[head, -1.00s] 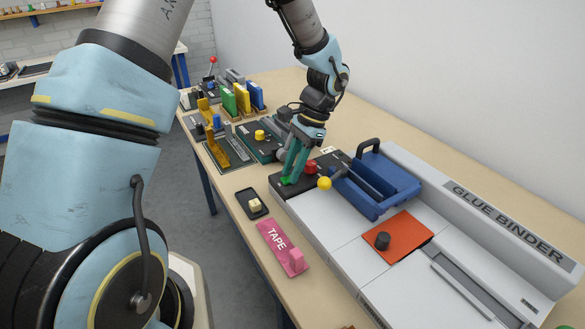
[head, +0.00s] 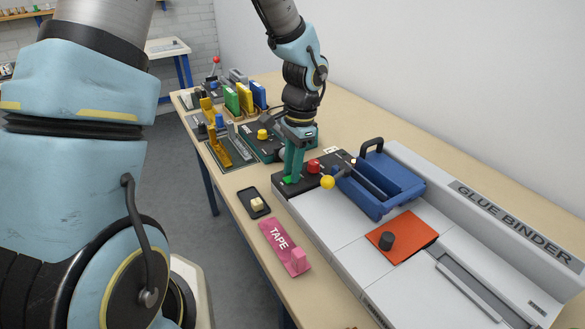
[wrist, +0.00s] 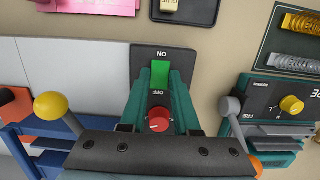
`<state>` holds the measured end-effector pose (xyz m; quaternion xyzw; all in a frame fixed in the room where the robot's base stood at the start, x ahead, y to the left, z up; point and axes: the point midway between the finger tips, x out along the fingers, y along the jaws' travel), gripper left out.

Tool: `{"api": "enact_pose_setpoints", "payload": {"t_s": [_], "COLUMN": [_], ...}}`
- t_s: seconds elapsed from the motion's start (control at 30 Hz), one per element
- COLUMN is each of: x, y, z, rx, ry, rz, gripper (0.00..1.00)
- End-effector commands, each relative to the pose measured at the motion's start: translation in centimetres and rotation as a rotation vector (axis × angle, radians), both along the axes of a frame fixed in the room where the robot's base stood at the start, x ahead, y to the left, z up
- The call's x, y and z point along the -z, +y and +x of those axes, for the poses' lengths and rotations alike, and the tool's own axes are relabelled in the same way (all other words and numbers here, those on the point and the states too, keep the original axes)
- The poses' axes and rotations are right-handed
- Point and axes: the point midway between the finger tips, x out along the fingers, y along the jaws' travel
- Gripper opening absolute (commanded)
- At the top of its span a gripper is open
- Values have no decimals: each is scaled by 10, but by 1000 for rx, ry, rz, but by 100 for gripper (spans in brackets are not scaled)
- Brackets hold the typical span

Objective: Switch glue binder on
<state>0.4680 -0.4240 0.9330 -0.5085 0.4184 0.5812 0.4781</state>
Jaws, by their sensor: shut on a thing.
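The glue binder (head: 330,237) is a long white machine with a raised back panel carrying its name. A black switch panel is at its far left end, and the wrist view shows it marked ON and OFF (wrist: 158,55). A bright green switch (wrist: 160,74) sits between those words. My gripper (wrist: 160,80) has its teal fingers on either side of the green switch and is shut on it. In the head view my gripper (head: 290,180) points down at the panel, its tips hiding most of the switch.
Close to my fingers are a red knob (head: 313,166) and a yellow ball lever (head: 327,182). A blue tray (head: 378,188) and an orange plate (head: 401,232) are on the binder. A pink tape holder (head: 284,247) and small black tray (head: 254,203) lie in front. Another machine (head: 262,143) stands behind.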

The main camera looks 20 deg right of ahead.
Motion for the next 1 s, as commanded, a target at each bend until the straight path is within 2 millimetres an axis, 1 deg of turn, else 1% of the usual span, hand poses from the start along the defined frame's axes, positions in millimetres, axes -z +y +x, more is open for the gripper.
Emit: {"api": "enact_pose_setpoints", "payload": {"t_s": [0.03, 0.27, 0.57, 0.67, 0.77, 1.0], "x": [0, 0, -2, -11, -27, -74], "y": [-1, -1, -1, -3, -5, -11], "z": [0, 0, 0, 2, 2, 3], "rx": [0, 0, 0, -2, 0, 0], "ry": [-1, -1, -1, -4, -5, -5], "rz": [-2, -1, -1, -3, -4, -4], "gripper": [33, 59, 60, 60, 60, 60]}}
